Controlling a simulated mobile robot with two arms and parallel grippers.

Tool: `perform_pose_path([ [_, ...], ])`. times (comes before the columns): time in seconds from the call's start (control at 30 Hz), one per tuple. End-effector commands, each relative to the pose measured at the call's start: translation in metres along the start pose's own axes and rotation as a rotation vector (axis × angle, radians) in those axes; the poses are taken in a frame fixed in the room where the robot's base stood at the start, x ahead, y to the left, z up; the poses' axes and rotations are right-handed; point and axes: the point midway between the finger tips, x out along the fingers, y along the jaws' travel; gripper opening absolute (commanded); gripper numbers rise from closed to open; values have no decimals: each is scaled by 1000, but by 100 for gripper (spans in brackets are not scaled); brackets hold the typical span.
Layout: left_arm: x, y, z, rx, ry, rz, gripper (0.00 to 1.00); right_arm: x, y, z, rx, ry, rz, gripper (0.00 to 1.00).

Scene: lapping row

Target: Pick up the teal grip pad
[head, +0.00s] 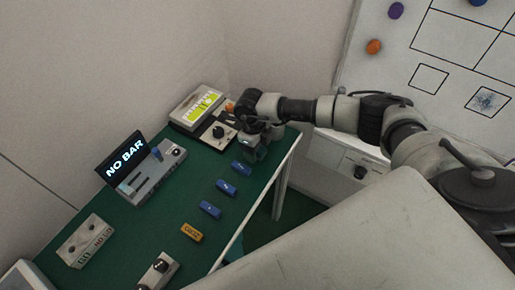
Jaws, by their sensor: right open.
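A small teal patch (236,248) shows low beside the green table's (150,220) right edge, mostly hidden behind the table and my own body. I cannot tell whether it is the teal grip pad. No other clear teal pad shows. My right gripper (255,153) is over the far right corner of the table, pointing down, with its jaws open. I see nothing held between its fingers. My left gripper is not in view.
Three blue bars (227,187) and an orange block (191,232) line the table's right side. A "NO BAR" display device (160,172), a grey box (86,240) and a yellow-screened instrument (197,107) stand on it. A white cabinet (335,160) is right of the table.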

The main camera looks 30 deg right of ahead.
Motion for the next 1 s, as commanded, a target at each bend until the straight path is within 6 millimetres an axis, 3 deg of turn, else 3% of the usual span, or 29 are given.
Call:
perform_pose_path([
  [0.3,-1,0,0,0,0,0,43,8,0,0,0,-1,-1,72],
  [0.67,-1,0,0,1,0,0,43,8,0,0,0,-1,0,19],
  [1.0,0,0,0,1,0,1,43,4,0,0,0,-2,0,19],
])
